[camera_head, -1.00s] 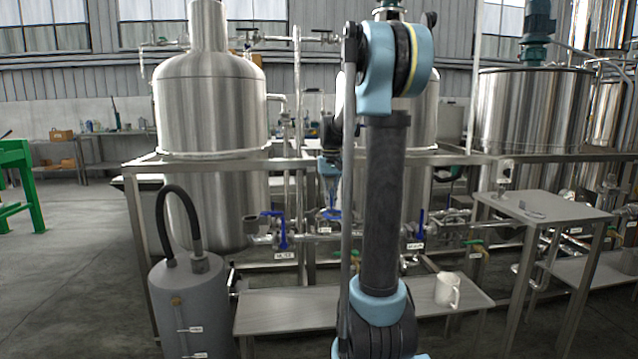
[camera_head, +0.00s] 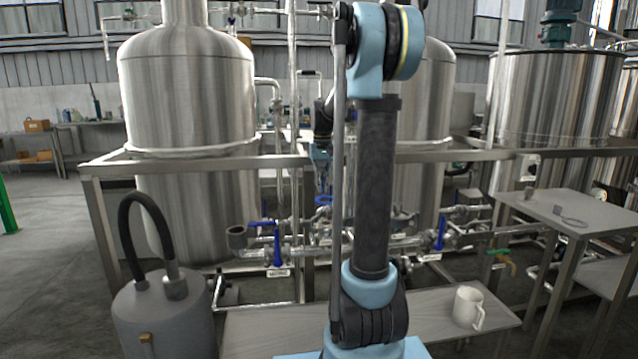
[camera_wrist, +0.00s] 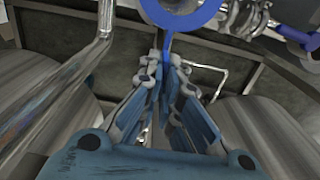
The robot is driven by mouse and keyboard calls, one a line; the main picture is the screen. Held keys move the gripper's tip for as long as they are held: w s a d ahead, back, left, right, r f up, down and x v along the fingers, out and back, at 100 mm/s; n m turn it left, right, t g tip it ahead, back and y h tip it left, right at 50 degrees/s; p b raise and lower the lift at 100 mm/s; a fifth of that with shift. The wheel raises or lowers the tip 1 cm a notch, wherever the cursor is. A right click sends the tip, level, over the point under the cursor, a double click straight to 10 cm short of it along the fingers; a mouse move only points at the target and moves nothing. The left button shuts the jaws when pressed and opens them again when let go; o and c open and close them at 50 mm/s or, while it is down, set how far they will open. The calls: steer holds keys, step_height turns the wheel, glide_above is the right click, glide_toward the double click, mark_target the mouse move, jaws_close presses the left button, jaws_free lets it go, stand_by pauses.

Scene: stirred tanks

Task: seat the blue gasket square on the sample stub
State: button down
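The blue gasket (camera_head: 323,200) is a flat ring with a narrow tab. In the wrist view the ring (camera_wrist: 152,14) is at the top, cut by the frame edge, with its tab running down between my fingertips. My gripper (camera_wrist: 167,58) is shut on that tab; in the head view it (camera_head: 322,180) hangs above the pipework, left of my dark arm link. A short grey upturned pipe end (camera_head: 237,232), which looks like the sample stub, stands left of and lower than the gasket, apart from it. Grey metal shows through the ring in the wrist view.
Blue-handled valves (camera_head: 277,248) sit on the pipe run. A steel frame rail (camera_head: 265,163) crosses before the tanks (camera_head: 190,90). A grey hosed canister (camera_head: 165,315) stands front left. A white mug (camera_head: 467,306) stands on the low bench (camera_head: 260,335); a side table (camera_head: 590,215) is at right.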

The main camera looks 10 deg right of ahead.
steer(key=shift+w, duration=0.35)
steer(key=shift+f, duration=0.1)
steer(key=shift+f, duration=2.8)
steer(key=shift+s+f, duration=0.1)
steer(key=shift+f, duration=1.4)
steer(key=c, duration=1.7)
jaws_free()
steer(key=shift+r, duration=0.1)
step_height(320, 180, up, 12)
steer(key=shift+f, duration=0.1)
